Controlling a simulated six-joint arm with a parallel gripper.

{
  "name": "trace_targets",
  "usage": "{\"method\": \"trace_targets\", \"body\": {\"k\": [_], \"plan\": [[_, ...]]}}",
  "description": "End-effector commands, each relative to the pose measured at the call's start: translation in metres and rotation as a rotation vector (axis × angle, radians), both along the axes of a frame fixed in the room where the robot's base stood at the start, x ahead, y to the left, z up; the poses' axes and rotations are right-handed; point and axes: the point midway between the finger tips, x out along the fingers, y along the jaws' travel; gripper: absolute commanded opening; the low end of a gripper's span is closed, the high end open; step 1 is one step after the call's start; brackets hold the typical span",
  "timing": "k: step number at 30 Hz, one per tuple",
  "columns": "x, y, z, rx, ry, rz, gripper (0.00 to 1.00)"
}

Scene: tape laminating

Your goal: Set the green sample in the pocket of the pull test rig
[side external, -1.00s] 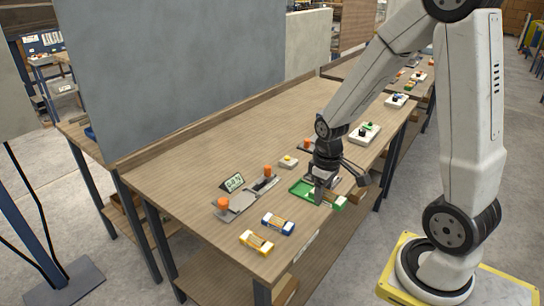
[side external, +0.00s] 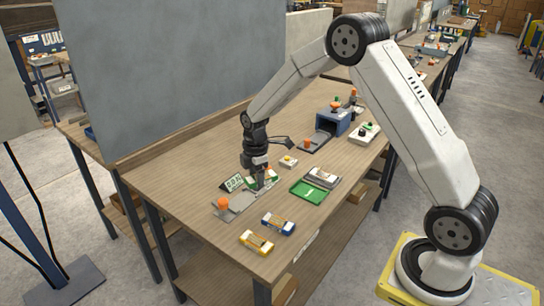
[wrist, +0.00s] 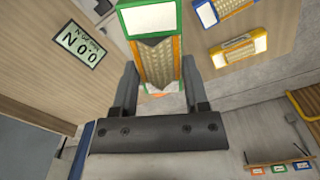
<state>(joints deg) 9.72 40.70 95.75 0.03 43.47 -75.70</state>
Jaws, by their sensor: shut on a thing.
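The green sample (wrist: 150,18) has a green end with a white label and a gold patterned middle. It sits between the fingers of my gripper (wrist: 160,78), which is shut on it; its far end is partly hidden by the gripper. In the side external view my gripper (side external: 257,182) is low over the right part of the pull test rig, a flat grey metal plate (side external: 240,203) with orange knobs. The rig's readout (wrist: 80,44) shows 0.0 N. I cannot tell whether the sample touches the pocket, which is hidden.
A blue sample (side external: 278,224) and a yellow sample (side external: 257,242) lie at the front of the bench. A green tray (side external: 308,193) stands to the right, beside a grey fixture (side external: 323,177). A blue press-like device (side external: 334,120) is further back. The bench left of the rig is clear.

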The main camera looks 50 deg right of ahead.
Motion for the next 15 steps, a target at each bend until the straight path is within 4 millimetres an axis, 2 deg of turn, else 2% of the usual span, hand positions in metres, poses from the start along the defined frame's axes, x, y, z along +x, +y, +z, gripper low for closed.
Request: {"method": "trace_targets", "body": {"k": [6,15], "plan": [[0.035,0.015,-0.014,0.000,0.001,0.247,0.00],[0.055,0.025,-0.022,-0.001,0.000,0.412,0.00]]}}
